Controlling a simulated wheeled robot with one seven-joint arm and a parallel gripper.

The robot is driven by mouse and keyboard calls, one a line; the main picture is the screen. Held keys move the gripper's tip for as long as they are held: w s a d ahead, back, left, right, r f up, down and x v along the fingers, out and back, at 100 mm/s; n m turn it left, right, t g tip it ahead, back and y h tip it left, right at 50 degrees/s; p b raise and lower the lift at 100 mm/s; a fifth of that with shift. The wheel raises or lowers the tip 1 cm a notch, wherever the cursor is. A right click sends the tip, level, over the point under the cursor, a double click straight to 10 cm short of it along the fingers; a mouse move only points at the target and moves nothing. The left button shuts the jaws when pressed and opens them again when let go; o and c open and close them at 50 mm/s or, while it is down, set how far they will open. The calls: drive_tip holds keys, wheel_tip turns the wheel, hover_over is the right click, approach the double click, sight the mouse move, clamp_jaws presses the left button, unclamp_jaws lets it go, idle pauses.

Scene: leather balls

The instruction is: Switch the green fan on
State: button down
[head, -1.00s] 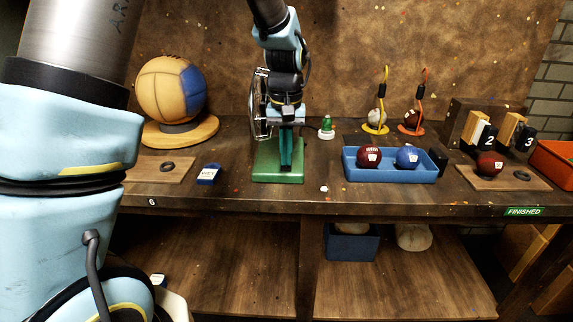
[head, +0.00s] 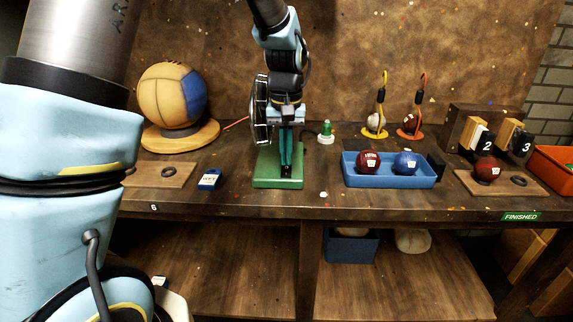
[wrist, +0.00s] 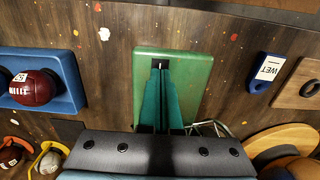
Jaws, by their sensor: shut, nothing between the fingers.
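The green fan's flat green base (head: 265,178) stands on the bench in the middle of the head view. Its wire cage (head: 259,108) shows edge-on, partly behind my arm. The base also fills the middle of the wrist view (wrist: 195,72). My gripper (head: 286,172) is shut and empty, its teal fingers pointing down at the front part of the base. In the wrist view the fingertips (wrist: 161,68) lie at a small black switch (wrist: 157,63), which they partly hide. I cannot tell whether they touch it or which way it is set.
A blue tray (head: 390,181) with a red and a blue ball stands right of the fan. A blue tag (head: 209,179) lies to the left. A small green lamp-like object (head: 326,132) stands behind, to the right. Bare bench separates the base from the tray.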

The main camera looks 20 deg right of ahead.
sight(286, 174)
wheel_tip(286, 174, up, 5)
drive_tip(key=p, duration=0.3)
drive_tip(key=shift+f, duration=0.2)
drive_tip(key=s+a+n, duration=0.2)
drive_tip(key=a, duration=1.3)
drive_tip(key=s+a+n+t, duration=0.1)
drive_tip(key=s+a, duration=0.1)
drive_tip(key=a, duration=1.3)
drive_tip(key=shift+n+t, duration=0.3)
drive_tip(key=shift+n, duration=0.1)
